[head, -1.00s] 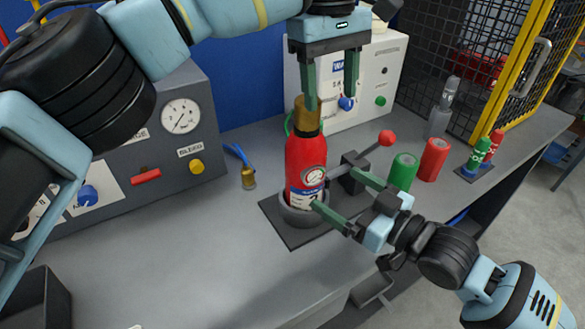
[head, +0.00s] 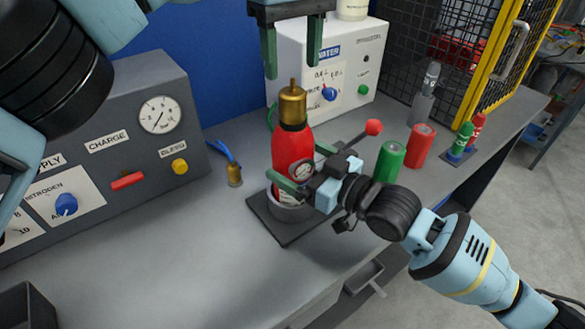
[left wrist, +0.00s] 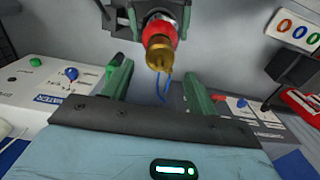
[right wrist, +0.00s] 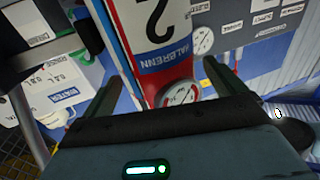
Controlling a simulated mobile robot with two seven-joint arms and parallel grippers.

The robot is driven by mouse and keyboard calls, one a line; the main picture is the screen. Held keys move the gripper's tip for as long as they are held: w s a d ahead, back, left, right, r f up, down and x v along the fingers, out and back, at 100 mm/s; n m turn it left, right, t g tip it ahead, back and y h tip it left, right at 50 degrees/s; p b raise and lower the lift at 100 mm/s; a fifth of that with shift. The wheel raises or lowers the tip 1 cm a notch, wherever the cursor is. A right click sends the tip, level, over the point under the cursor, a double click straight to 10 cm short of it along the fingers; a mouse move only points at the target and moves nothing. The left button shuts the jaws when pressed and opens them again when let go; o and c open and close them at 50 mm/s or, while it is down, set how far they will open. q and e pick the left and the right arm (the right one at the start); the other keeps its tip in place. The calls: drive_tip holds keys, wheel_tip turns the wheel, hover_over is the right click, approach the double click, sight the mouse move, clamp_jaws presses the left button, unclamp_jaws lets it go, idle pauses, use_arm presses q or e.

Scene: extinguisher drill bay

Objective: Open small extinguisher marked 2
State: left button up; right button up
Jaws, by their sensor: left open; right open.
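The small red extinguisher (head: 290,152) stands upright in a grey round holder (head: 290,212) on a dark base plate. Its brass head (head: 292,106) is on top and fully visible. The right wrist view shows its white label with a 2 (right wrist: 150,22), upside down, and a round gauge (right wrist: 180,95). My left gripper (head: 292,58) is open and empty above the brass head, which also shows in the left wrist view (left wrist: 159,52). My right gripper (head: 292,172) is open at the body's gauge height, with its fingers on either side of the extinguisher in the right wrist view.
A red-knobbed lever (head: 373,127) stands beside the holder. Green (head: 389,161) and red (head: 420,146) cylinders stand to its right. A grey charge panel (head: 120,150) is left, a white water box (head: 345,65) behind. The bench front left is clear.

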sight(293, 91)
drive_tip(key=shift+x, duration=0.85)
drive_tip(key=c, duration=2)
use_arm(q)
drive_tip(key=m, duration=1.3)
drive_tip(key=shift+m, duration=0.3)
drive_tip(key=shift+f, duration=4)
